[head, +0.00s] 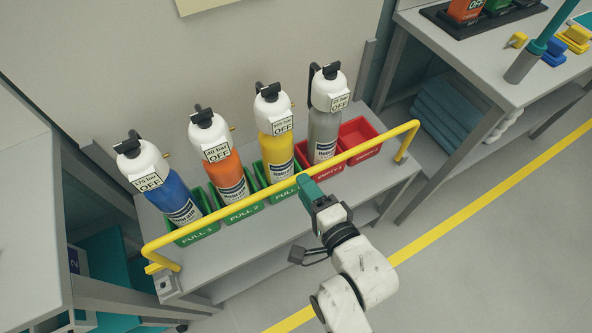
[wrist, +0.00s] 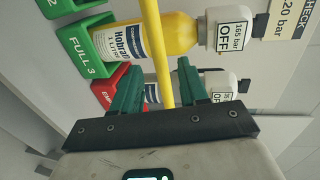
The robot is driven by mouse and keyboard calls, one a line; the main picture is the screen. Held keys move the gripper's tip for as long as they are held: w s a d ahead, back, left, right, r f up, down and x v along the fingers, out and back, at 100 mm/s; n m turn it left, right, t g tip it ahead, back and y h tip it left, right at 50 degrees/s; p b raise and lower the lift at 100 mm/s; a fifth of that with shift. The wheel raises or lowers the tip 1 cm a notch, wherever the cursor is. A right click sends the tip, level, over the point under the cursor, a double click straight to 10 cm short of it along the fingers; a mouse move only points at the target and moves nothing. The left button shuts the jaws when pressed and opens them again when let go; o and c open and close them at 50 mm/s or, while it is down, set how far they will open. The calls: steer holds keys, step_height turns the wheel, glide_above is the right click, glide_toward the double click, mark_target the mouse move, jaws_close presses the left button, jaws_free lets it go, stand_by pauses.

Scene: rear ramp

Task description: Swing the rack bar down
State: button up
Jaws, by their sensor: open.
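The yellow rack bar (head: 385,139) runs raised across the front of the rack, before the bottles, from a bent left end to a bent right end. My gripper (head: 305,183) is at the bar's middle, its teal fingers open. In the wrist view the bar (wrist: 151,30) passes between the two fingers (wrist: 158,85), with a gap on each side. I cannot tell whether either finger touches it.
Blue (head: 172,195), orange (head: 224,168), yellow (head: 276,140) and grey (head: 324,125) bottles stand in green and red bins behind the bar. A right-hand bench (head: 470,65) and a left-hand table (head: 30,200) flank the rack. Open floor (head: 480,260) lies at the front right.

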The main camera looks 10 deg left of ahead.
steer(key=x, duration=0.6)
steer(key=shift+w+a, duration=0.15)
steer(key=shift+w, duration=0.05)
steer(key=shift+c, duration=0.3)
jaws_close()
